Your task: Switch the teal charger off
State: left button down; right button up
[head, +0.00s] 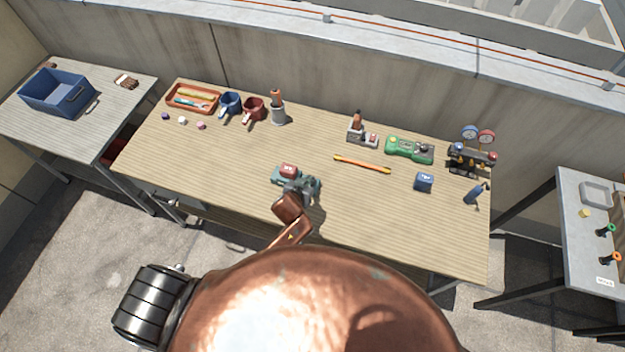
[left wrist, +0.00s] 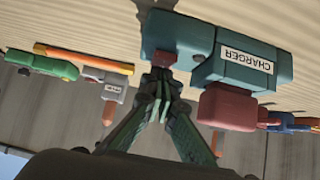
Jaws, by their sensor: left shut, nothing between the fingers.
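The teal charger (head: 279,181) sits on the long wooden workbench near its front edge, with a red block on it. In the left wrist view the charger (left wrist: 177,32) appears upside down, with a white CHARGER label (left wrist: 246,61) and the red block (left wrist: 228,108). A small dark red part (left wrist: 163,59) shows on the charger beside the label side. My left gripper (head: 298,186) is at the charger's right part, shut and empty. Its fingertips (left wrist: 161,76) are right at the small red part; I cannot tell whether they touch. The gripper hides part of the charger in the head view.
Behind lie an orange rod (head: 362,163), a green device (head: 409,149) and a grey holder (head: 360,134). A blue block (head: 424,181) and gauges (head: 478,136) stand right. Mugs (head: 253,108) and a tray (head: 192,99) stand back left. The bench left of the charger is clear.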

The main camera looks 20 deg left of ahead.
pick_arm(q)
jog(key=shift+w+a, duration=0.1)
jog(key=shift+w, duration=0.2)
jog(key=shift+w+r+p, duration=0.2)
jog(key=shift+w+p, duration=0.1)
jog(key=shift+w, duration=0.15)
pick_arm(e)
jog(key=shift+w+d+r, duration=0.1)
jog(key=shift+w+r, duration=0.2)
jog(key=shift+w, duration=0.1)
pick_arm(q)
jog(key=shift+r+p, duration=0.3)
jog(key=shift+p, duration=0.05)
jog(key=r+p, duration=0.2)
jog(key=p, duration=0.1)
jog(key=r+p, duration=0.1)
jog(key=r, duration=0.1)
jog(key=shift+w, duration=0.25)
jog(key=w+r+v, duration=0.1)
jog(key=v, duration=0.8)
jog(key=shift+s+r, duration=0.15)
jog(key=shift+r, duration=0.05)
pick_arm(e)
notch_tip(320, 180, up, 5)
jog(key=shift+w+f, duration=0.15)
jog(key=shift+f, duration=0.05)
